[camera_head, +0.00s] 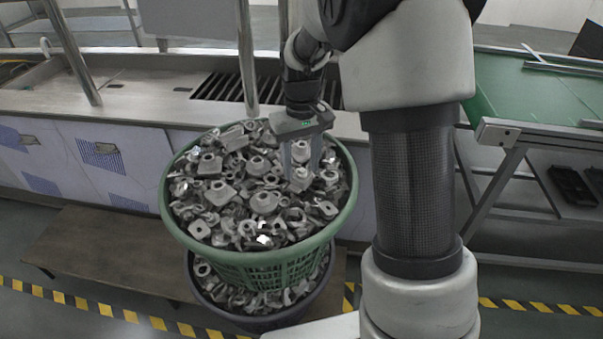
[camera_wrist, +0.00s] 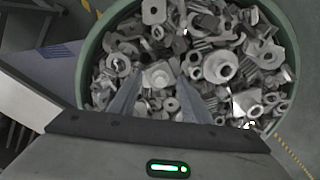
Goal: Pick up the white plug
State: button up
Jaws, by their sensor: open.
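Grey metal parts fill the green basket (camera_head: 172,222). No piece shows clearly as a white plug. A small bright white piece (camera_head: 263,240) lies on the front part of the heap, its shape too small to tell. A pale square part with a round centre (camera_wrist: 158,75) lies between my fingertips in the wrist view. My gripper (camera_head: 300,173) points down over the right rear of the heap, fingers apart, holding nothing visible. It also shows in the wrist view (camera_wrist: 160,78). Whether the fingertips touch any parts cannot be told.
A dark tub (camera_head: 222,311) of similar parts sits beneath the basket. A steel counter (camera_head: 140,105) with upright posts is behind. A green-topped table (camera_head: 540,90) is at right. A low brown bench (camera_head: 100,255) is at left.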

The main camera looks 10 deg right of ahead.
jog(key=c, duration=1.1)
